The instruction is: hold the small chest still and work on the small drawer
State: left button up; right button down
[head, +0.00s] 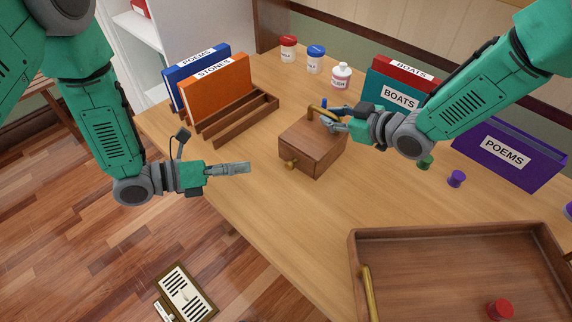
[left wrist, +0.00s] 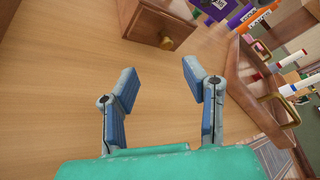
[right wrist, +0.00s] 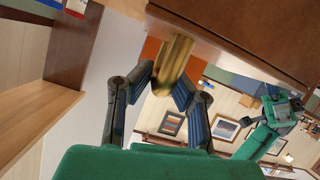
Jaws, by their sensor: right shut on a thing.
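The small chest (head: 322,142) is a brown wooden box on the table, with a brass handle (head: 312,110) on top. The small drawer (head: 301,163) faces left and towards me, with a round knob (head: 291,164), and looks closed. My right gripper (head: 326,118) is shut on the brass handle, which shows between its fingers in the right wrist view (right wrist: 172,68). My left gripper (head: 248,168) is open and empty, left of the drawer and apart from it. In the left wrist view the knob (left wrist: 166,42) lies ahead of the open fingers (left wrist: 160,72).
A large wooden tray (head: 440,230) with a red spool (head: 500,309) stands at the front right. Purple (head: 456,178) and green spools lie right of the chest. A book rack (head: 240,120) stands behind left; bottles (head: 341,76) stand behind. Table between left gripper and chest is clear.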

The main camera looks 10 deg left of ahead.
aim_at(287, 167)
pick_arm(q)
jog(key=shift+s+f+g, duration=0.1)
jog(key=shift+s+g, duration=0.2)
jog(key=shift+s, duration=0.05)
jog(key=shift+d+m, duration=0.25)
jog(key=shift+m, duration=0.05)
jog(key=x, duration=1.1)
jog(key=shift+w+d, duration=0.1)
jog(key=shift+d, duration=0.1)
jog(key=shift+a+f, duration=0.1)
grip_shut()
